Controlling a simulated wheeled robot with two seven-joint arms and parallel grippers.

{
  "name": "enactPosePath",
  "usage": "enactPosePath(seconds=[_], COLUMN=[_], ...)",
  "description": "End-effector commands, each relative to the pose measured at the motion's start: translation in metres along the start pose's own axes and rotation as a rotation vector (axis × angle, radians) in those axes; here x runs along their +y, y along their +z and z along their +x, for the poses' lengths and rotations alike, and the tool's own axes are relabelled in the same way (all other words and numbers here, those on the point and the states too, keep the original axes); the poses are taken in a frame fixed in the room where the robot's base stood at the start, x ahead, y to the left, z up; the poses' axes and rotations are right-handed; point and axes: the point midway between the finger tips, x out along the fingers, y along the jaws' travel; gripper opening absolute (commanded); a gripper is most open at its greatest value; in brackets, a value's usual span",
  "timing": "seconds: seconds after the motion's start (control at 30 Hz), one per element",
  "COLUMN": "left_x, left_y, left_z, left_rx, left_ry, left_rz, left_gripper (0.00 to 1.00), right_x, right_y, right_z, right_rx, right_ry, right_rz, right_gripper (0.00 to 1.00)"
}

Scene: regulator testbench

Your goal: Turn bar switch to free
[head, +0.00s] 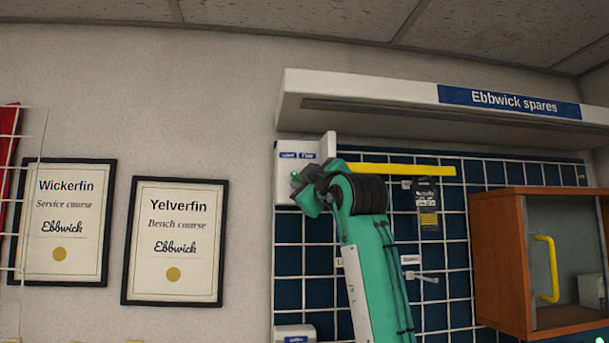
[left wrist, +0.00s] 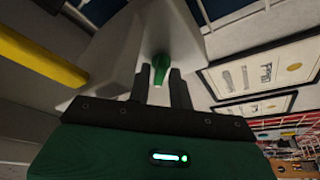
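The bar switch is a white box (head: 288,176) at the upper left of the blue grid panel, with two small blue labels on top that are too small to read surely. In the left wrist view the white box (left wrist: 190,30) fills the upper middle, and a small green lever (left wrist: 160,68) sticks out of it. My left gripper (head: 306,187) is at the box in the head view. In the left wrist view its two dark fingers (left wrist: 160,84) are close together, one on each side of the green lever, and look shut on it. My right gripper is not in view.
A yellow bar (head: 400,170) runs right from beside the box. A hanging black packet (head: 428,205) and a metal hook (head: 424,278) are on the grid panel (head: 460,255). A white shelf (head: 370,100) overhangs above. A wooden cabinet (head: 500,265) with a yellow handle (head: 554,270) stands right.

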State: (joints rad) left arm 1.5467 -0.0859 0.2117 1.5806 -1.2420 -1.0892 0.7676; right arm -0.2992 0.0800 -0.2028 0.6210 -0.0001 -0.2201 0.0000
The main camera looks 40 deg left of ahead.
Motion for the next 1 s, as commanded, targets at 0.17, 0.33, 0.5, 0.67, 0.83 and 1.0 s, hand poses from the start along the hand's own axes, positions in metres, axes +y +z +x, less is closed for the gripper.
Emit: enactPosePath(seconds=[0.17, 0.33, 0.5, 0.67, 0.83, 1.0], left_x=[0.0, 0.0, 0.0, -0.001, -0.003, -0.006], left_y=[0.001, 0.001, 0.0, 0.001, 0.002, 0.002], left_z=[0.001, 0.001, 0.0, 0.0, 0.0, -0.001], left_rx=[0.0, 0.0, 0.0, 0.0, 0.001, 0.002], left_ry=[0.0, 0.0, 0.0, 0.005, 0.028, 0.07], left_rz=[0.0, 0.0, 0.001, 0.014, 0.067, 0.169], left_gripper=[0.21, 0.05, 0.0, 0.0, 0.0, 0.0], right_x=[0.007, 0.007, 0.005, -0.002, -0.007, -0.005], right_y=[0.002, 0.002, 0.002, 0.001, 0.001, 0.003], right_z=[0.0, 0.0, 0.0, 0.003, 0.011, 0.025], right_rx=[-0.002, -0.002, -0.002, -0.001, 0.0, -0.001], right_ry=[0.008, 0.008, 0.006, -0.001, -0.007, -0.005], right_rz=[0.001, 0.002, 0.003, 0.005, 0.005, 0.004], right_gripper=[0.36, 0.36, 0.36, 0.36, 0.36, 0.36])
